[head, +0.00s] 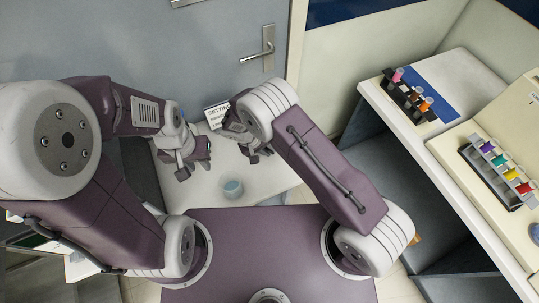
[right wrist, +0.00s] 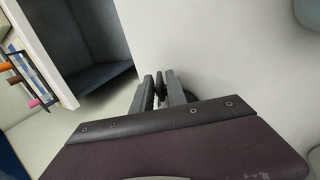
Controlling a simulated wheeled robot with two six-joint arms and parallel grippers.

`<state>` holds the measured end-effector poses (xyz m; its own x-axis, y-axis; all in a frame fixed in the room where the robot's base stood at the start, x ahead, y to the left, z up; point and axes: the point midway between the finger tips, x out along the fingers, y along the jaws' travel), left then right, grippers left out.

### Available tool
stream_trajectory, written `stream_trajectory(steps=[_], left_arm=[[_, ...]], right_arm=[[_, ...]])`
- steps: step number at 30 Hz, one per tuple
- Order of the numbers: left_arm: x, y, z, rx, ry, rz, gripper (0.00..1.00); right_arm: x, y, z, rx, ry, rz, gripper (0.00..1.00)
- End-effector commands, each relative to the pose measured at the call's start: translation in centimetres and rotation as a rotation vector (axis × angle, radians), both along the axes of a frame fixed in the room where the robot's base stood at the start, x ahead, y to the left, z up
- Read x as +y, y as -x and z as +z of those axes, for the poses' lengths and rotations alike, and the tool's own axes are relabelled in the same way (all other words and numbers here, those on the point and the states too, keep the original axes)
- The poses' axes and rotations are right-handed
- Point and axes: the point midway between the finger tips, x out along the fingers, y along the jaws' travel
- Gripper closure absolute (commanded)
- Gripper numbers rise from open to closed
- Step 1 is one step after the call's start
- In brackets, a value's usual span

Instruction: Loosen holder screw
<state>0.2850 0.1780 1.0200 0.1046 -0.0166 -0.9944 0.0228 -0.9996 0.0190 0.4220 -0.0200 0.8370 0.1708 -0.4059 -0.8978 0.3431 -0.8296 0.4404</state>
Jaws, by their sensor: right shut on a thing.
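My right gripper (head: 256,152) is over the white table in the head view, low and near the table's back part. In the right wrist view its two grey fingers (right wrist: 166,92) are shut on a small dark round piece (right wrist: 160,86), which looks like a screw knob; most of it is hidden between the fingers. The holder itself cannot be made out clearly. My left gripper (head: 184,170) is to the left over the same table, pointing down; its fingertips are too small to tell whether they are open.
A white card with printed text (head: 216,113) stands behind the grippers. At the right, racks hold coloured vials (head: 501,160). A grey door with a handle (head: 262,48) is behind.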

Motion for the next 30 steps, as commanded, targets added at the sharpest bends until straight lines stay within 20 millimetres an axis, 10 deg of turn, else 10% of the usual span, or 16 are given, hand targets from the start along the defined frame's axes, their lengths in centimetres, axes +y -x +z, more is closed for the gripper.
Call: stream_trajectory(steps=[9, 27, 28, 30], left_arm=[[0.0, 0.0, -3.6, 0.000, 0.000, 0.000, 0.71], [0.0, 0.0, -4.1, 0.000, 0.000, 0.000, 0.71], [0.0, 0.0, -4.1, 0.000, 0.000, 0.000, 0.71], [0.0, 0.0, -4.1, 0.000, 0.000, 0.000, 0.71]], right_arm=[[0.3, -0.1, -0.4, -0.058, 0.130, 0.003, 1.00], [0.2, 0.0, 0.0, -0.072, 0.168, 0.000, 1.00], [0.2, 0.0, 0.0, -0.072, 0.168, 0.000, 0.77], [0.2, 0.0, 0.0, -0.072, 0.168, 0.000, 0.64]])
